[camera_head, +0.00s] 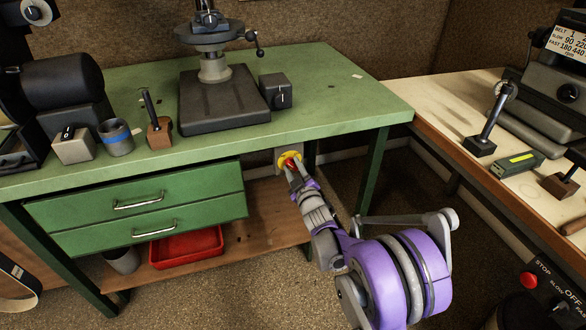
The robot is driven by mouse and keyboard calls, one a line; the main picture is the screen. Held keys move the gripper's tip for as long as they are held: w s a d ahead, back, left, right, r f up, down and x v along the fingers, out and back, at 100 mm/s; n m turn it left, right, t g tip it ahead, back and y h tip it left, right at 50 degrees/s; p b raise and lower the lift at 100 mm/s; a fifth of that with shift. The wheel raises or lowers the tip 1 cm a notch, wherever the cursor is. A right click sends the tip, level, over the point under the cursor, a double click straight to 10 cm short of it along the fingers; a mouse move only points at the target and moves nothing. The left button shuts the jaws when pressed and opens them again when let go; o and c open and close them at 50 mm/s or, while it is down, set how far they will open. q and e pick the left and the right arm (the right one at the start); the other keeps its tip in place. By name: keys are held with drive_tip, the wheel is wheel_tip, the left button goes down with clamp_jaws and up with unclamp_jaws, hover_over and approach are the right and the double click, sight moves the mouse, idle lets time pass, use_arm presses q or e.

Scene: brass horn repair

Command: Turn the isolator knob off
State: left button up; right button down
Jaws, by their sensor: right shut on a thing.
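The isolator knob (289,162) is red on a yellow round plate, on a grey box below the green bench's front edge, right of the drawers. My right gripper (292,170) reaches up to it from below, its fingers shut on the red knob. The fingers cover part of the knob, so its exact turn angle cannot be read. My left gripper is not in view.
The green bench (340,95) carries a drill press base (222,98), a small grey box (276,91) and several small tools. Green drawers (150,205) are left of the knob. A red tray (186,246) sits on the lower shelf. A second bench (440,112) stands at right.

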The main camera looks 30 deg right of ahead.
drive_tip(key=shift+n, duration=0.6)
drive_tip(key=c, duration=0.8)
unclamp_jaws()
drive_tip(key=p+v, duration=0.1)
drive_tip(key=v, duration=1)
